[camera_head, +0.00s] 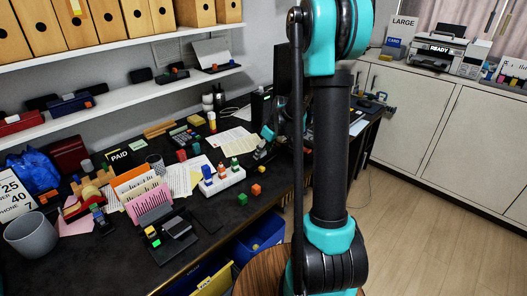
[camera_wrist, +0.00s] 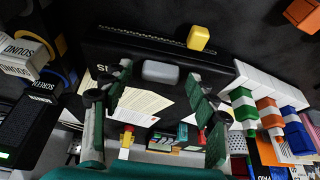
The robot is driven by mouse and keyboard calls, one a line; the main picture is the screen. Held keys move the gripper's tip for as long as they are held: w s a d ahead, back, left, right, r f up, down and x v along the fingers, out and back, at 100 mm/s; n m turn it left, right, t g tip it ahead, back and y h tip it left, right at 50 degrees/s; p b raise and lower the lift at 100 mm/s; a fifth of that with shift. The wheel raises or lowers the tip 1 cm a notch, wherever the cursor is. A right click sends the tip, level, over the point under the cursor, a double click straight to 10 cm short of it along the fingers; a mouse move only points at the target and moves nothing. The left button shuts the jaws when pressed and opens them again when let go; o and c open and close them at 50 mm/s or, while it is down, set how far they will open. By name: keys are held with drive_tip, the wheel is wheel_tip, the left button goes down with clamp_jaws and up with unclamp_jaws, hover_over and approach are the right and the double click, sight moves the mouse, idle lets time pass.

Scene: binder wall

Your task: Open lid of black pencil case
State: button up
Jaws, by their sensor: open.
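My gripper (camera_wrist: 157,70) is open, with its two green-padded fingers apart in the wrist view. A grey rounded block (camera_wrist: 161,73) shows between the fingertips; I cannot tell whether they touch it. A flat black object (camera_wrist: 145,50) with a dotted strip and a partly hidden white letter lies behind the block. It may be the black pencil case, but I cannot tell for sure. In the head view my gripper (camera_head: 265,140) is low over the desk's right part, partly hidden by my arm. The black object is not clear there.
A white holder (camera_head: 222,180) with coloured items stands near the gripper, also in the wrist view (camera_wrist: 262,88). A yellow cube (camera_wrist: 199,37) and an orange cube (camera_wrist: 302,15) lie close by.

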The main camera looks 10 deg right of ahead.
clamp_jaws()
idle(0.3)
drive_tip(key=shift+r, duration=0.1)
